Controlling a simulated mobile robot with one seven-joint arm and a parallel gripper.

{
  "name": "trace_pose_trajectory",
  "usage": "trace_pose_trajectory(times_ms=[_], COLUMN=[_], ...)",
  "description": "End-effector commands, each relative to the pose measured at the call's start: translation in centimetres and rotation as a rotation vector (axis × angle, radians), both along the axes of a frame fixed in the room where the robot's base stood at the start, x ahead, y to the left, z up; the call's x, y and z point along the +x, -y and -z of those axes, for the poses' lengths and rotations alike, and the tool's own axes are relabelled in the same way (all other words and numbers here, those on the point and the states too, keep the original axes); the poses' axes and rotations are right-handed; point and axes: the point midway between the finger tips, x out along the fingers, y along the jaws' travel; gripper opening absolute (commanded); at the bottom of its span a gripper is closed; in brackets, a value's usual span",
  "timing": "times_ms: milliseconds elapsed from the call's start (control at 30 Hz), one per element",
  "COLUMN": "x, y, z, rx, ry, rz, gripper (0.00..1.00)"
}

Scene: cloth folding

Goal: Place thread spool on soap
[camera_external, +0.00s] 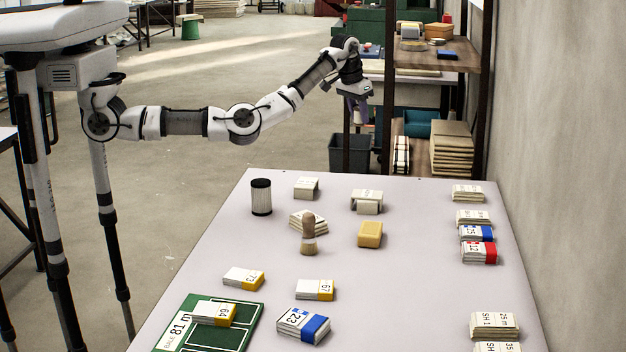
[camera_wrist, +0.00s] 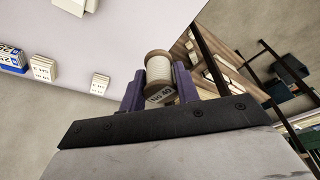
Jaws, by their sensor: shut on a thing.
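The thread spool (camera_wrist: 158,69), with pale thread and a tan wooden end, sits between the purple fingers of my gripper (camera_wrist: 160,88) in the wrist view. A label shows on its side. In the external view my gripper (camera_external: 357,108) is raised beyond the table's far edge, and I cannot clearly make out the spool there. A yellow block that looks like the soap (camera_external: 370,235) lies on the table, right of the middle, well below and nearer than my gripper. Its top looks clear.
The pale table (camera_external: 410,280) holds a black-and-white cylinder (camera_external: 261,197), a wooden-handled brush (camera_external: 308,238), white blocks (camera_external: 367,200) behind the soap, and several labelled bundles along the right edge. Shelves (camera_external: 438,65) stand behind. Bare table lies right of the soap.

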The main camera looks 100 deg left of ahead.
Motion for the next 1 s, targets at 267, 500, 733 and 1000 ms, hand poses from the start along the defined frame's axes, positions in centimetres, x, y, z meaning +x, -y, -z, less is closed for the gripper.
trace_pose_trajectory(times_ms=[267,500,733,1000], x=[0.3,3.3,5.8,6.1], y=[0.7,8.7,20.9,31.4], z=[-1.2,-2.0,-3.3,-4.4], rx=[0.000,0.000,0.001,0.000], ry=[0.000,-0.003,-0.004,-0.001], rz=[0.005,0.057,0.126,0.179], gripper=[0.10,0.10,0.10,0.10])
